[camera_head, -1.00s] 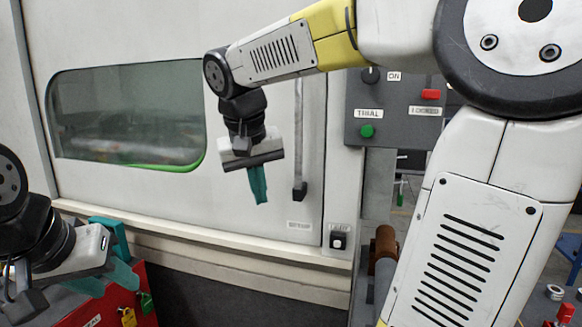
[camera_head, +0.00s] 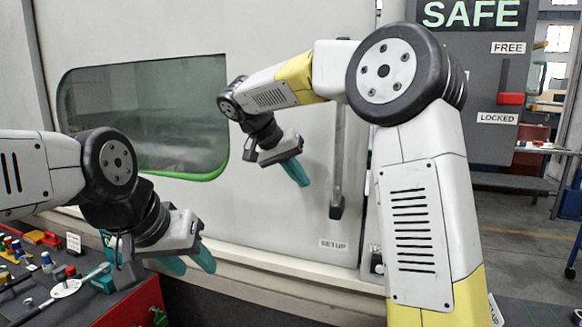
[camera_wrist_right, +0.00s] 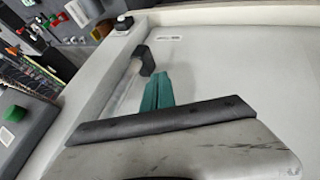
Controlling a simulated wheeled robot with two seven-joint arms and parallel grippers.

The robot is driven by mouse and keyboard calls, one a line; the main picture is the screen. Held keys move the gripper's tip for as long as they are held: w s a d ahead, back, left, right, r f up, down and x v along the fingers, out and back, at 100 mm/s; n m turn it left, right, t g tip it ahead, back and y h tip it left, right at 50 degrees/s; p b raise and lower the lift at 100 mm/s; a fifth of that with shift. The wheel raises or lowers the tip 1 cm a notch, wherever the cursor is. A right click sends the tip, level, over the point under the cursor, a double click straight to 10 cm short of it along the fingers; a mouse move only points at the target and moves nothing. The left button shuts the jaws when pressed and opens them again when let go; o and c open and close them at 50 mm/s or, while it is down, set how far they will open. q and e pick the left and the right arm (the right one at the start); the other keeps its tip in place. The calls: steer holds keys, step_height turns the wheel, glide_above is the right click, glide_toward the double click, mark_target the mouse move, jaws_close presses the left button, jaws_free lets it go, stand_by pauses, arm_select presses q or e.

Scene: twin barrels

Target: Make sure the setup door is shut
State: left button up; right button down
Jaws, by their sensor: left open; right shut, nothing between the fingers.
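My left gripper (camera_head: 190,262) is open and empty at the lower left, above the red box's right side.
A red box (camera_head: 125,308) with a dark top full of knobs and small parts stands at the lower left. A grey panel (camera_head: 490,70) reads SAFE, with a red lever between FREE and LOCKED. Shelves and open floor lie at the right.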

mark_target(322, 187)
steer(key=shift+d+f, duration=0.45)
steer(key=shift+d, duration=0.5)
steer(key=shift+d+f, duration=0.4)
steer(key=shift+d, duration=0.5)
steer(key=shift+d+f, duration=0.45)
steer(key=shift+d, duration=0.5)
